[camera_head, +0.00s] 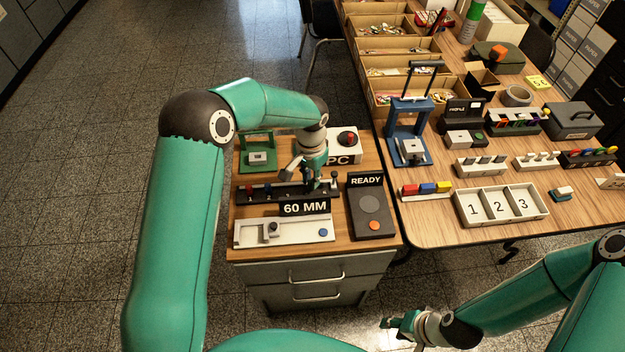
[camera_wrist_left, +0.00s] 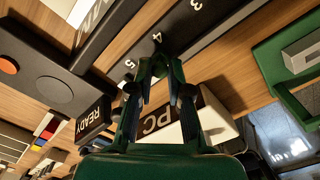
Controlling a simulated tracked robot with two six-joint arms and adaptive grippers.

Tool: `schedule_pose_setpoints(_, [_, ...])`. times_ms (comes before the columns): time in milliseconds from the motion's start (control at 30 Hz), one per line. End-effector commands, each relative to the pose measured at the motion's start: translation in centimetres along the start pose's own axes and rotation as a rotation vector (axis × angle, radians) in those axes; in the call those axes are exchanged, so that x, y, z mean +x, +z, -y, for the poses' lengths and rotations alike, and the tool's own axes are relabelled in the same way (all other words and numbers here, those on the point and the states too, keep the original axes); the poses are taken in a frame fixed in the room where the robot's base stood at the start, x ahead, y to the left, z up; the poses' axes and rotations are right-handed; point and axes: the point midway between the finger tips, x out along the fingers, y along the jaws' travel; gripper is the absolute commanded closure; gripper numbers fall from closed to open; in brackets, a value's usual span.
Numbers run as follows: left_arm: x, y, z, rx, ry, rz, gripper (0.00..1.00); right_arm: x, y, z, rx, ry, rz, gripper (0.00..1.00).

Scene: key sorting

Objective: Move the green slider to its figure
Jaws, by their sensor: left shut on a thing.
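The black slider rail (camera_head: 283,193) lies across the small cabinet top, with a red slider (camera_head: 249,190) and a blue slider (camera_head: 267,189) toward its left end. The sign reading 60 MM (camera_head: 304,208) stands in front of it. My left gripper (camera_head: 318,184) reaches down onto the right part of the rail. In the left wrist view its fingertips (camera_wrist_left: 161,66) close over the rail (camera_wrist_left: 205,22) near the figures 4 and 5. The green slider is mostly hidden between the fingers. My right gripper (camera_head: 393,323) hangs low over the floor, away from the rail; its opening is unclear.
A READY box (camera_head: 371,209) stands right of the rail and a PC box (camera_head: 344,151) behind it. A green frame (camera_head: 257,155) stands at the back left, a white tray (camera_head: 290,239) at the front. The wooden table (camera_head: 440,225) at right is crowded.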

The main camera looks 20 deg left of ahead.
Motion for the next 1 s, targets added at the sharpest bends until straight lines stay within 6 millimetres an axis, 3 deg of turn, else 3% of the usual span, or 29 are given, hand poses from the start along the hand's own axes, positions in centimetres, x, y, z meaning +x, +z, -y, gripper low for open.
schedule_pose_setpoints(367, [-0.2,-0.1,0.2,-0.017,-0.002,-0.008,1.00,0.1,0.0,0.0,0.000,0.000,0.000,0.60])
schedule_pose_setpoints(400, [-0.2,-0.1,0.2,-0.017,-0.002,-0.008,0.77,0.1,0.0,0.0,0.000,0.000,0.000,0.60])
schedule_pose_setpoints(533, [-0.2,0.0,0.2,-0.017,-0.002,-0.006,0.58,0.1,0.0,0.0,0.000,0.000,0.000,0.60])
schedule_pose_setpoints(867, [-0.3,0.1,0.2,-0.017,0.000,-0.003,0.58,0.1,0.0,0.0,0.000,0.000,-0.001,0.60])
schedule_pose_setpoints(1000, [-1.3,0.1,0.2,-0.017,-0.001,-0.005,0.58,0.1,0.0,0.0,0.000,0.000,0.000,0.60])
